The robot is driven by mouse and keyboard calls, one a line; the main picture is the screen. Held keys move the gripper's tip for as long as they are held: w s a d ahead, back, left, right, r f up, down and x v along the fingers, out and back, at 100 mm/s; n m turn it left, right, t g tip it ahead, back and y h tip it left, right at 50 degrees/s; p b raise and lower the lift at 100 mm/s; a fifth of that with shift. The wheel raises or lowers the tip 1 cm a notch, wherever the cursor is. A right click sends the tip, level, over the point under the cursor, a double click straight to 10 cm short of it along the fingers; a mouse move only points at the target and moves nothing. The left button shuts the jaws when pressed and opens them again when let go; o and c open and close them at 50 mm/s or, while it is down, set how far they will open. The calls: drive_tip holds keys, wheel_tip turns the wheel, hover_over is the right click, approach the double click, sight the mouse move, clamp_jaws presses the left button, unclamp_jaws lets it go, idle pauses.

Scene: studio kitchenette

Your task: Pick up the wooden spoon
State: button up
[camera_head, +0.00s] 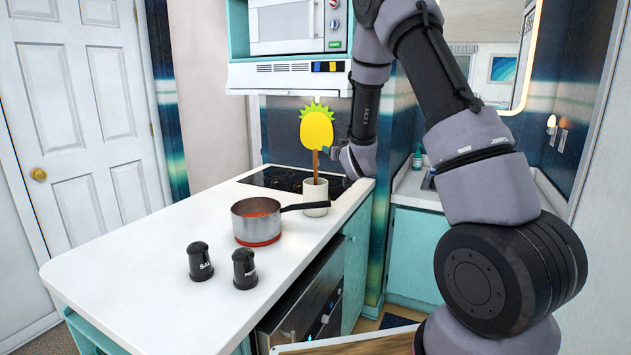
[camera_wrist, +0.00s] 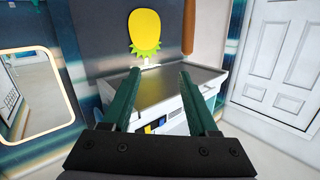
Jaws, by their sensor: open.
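The wooden spoon (camera_head: 315,167) stands upright in a white cup (camera_head: 316,191) at the far right part of the white counter. Only its brown upper length shows, the rest is inside the cup. In the wrist view a brown upright piece at the top edge, right of centre, seems to be the spoon (camera_wrist: 188,25). My gripper (camera_head: 329,150) is just right of the spoon in the head view, mostly hidden by my own wrist. In the wrist view its two green fingers (camera_wrist: 158,76) are apart with nothing between them.
A yellow pineapple shape (camera_head: 317,130) shows behind the spoon. A steel saucepan (camera_head: 256,228) stands nearby, its handle pointing toward the cup. Two black shakers (camera_head: 200,262) stand in front. The hood (camera_head: 285,78) hangs above a dark cooktop (camera_head: 273,178). The counter's left is clear.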

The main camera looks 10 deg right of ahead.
sight(317, 160)
drive_tip(key=w+a+f, duration=0.1)
drive_tip(key=w, duration=0.1)
drive_tip(key=w+a+f+n+y, duration=0.1)
drive_tip(key=w+f, duration=0.1)
drive_tip(key=w+a+f+n+t+y, duration=0.1)
drive_tip(key=w+a+f, duration=0.1)
drive_tip(key=shift+w+f, duration=0.2)
drive_tip(key=w, duration=0.2)
drive_tip(key=w+a, duration=0.1)
drive_tip(key=w, duration=0.2)
drive_tip(key=shift+a+r, duration=0.2)
clamp_jaws()
